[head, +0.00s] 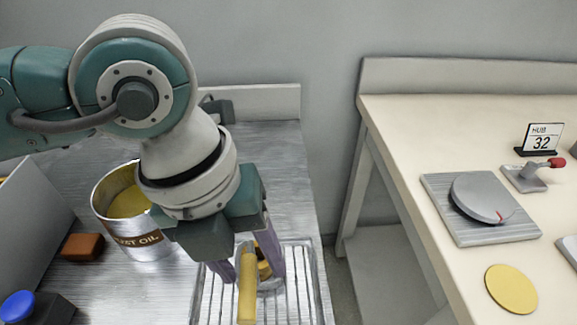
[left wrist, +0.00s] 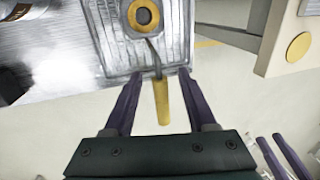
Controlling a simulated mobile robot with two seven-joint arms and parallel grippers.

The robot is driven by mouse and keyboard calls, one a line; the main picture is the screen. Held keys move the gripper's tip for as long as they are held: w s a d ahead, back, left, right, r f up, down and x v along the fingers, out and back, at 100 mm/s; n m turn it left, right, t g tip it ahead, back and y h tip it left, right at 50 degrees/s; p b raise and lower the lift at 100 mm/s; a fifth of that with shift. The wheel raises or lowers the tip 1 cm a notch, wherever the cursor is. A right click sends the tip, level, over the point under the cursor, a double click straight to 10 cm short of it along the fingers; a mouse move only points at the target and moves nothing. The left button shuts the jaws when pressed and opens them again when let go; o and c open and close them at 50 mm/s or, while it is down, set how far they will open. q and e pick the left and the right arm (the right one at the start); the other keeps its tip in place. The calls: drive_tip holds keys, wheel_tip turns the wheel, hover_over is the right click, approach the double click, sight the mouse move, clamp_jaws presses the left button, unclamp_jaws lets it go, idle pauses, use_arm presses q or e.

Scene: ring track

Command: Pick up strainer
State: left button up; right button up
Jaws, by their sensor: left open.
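The strainer has a yellow handle (head: 247,288) and a round dark-rimmed head with yellow in it. In the left wrist view its head (left wrist: 144,14) lies on the ribbed metal tray (left wrist: 113,60), and its handle (left wrist: 162,103) reaches out past the tray's edge. My left gripper (head: 252,276) is open over the tray, pointing down. Its fingertips (left wrist: 160,74) are on either side of the handle with gaps, and are not closed on it. In the head view the fingers partly hide the strainer's head. Purple fingers, probably my right gripper's (left wrist: 281,155), show at the wrist view's lower right.
A labelled oil can (head: 128,222) stands left of the tray, with a brown block (head: 83,247) and a blue-capped dark bottle (head: 20,306) further left. A gap separates this metal counter from the cream table (head: 400,140), which holds a grey dial plate (head: 450,218) and a yellow disc (head: 511,288).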

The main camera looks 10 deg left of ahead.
use_arm(q)
drive_tip(key=shift+c, duration=0.4)
clamp_jaws()
idle(1.0)
